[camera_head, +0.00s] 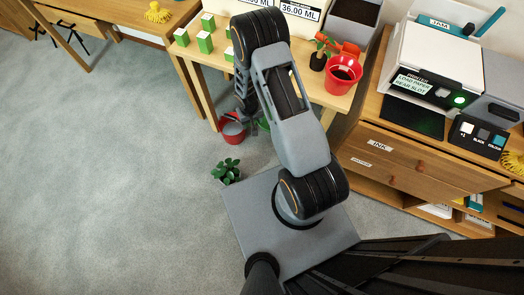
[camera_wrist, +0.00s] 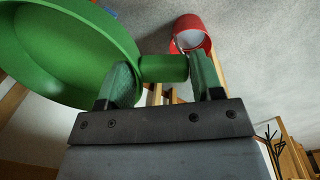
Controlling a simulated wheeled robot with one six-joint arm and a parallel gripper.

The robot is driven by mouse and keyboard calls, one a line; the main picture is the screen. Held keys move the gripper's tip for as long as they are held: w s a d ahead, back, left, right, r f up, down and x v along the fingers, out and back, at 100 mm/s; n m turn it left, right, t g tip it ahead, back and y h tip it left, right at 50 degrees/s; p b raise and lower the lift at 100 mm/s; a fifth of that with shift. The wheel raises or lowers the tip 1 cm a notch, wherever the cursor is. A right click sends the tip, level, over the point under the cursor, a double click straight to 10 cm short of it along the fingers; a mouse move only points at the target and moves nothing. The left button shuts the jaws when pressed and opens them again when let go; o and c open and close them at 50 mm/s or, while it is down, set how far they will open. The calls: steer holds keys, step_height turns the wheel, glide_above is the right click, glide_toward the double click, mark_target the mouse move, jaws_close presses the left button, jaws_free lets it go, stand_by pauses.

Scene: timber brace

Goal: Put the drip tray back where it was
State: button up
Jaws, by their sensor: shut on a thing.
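The drip tray looks like a round, shallow green dish with a short stub handle; in the wrist view it (camera_wrist: 75,85) fills the upper left. My gripper (camera_wrist: 163,82) is shut on the stub, one finger on each side. In the head view my gripper (camera_head: 243,104) hangs beside the front edge of the wooden table, mostly hidden by my arm. Only a sliver of the green tray (camera_head: 263,124) shows there, right of the gripper.
A red bucket (camera_head: 233,128) is just below my gripper; it also shows in the wrist view (camera_wrist: 191,34). The table (camera_head: 205,72) bears green-and-white boxes (camera_head: 205,42), a small potted plant (camera_head: 318,60) and a red pot (camera_head: 343,74). Open floor (camera_head: 110,160) lies left.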

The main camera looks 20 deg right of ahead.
steer(key=w+d+f+n+b, duration=0.15)
steer(key=w+f+b, duration=0.25)
steer(key=f+b, duration=0.6)
steer(key=w+f+n+b, duration=0.25)
steer(key=f+b, duration=0.55)
steer(key=b, duration=0.5)
steer(key=s+d+f+n+b, duration=0.1)
steer(key=d+f+n, duration=0.3)
steer(key=f, duration=0.5)
steer(key=s+d+f+n+b, duration=0.1)
steer(key=s+d+f+n, duration=0.2)
steer(key=f+n, duration=0.5)
steer(key=s+d+f+n+y+b, duration=0.1)
steer(key=d+f+n, duration=0.4)
steer(key=f, duration=0.5)
steer(key=shift+s+f+n+t, duration=0.4)
steer(key=shift+n, duration=0.5)
steer(key=shift+f+b, duration=1.2)
steer(key=shift+f, duration=1)
steer(key=shift+r, duration=0.1)
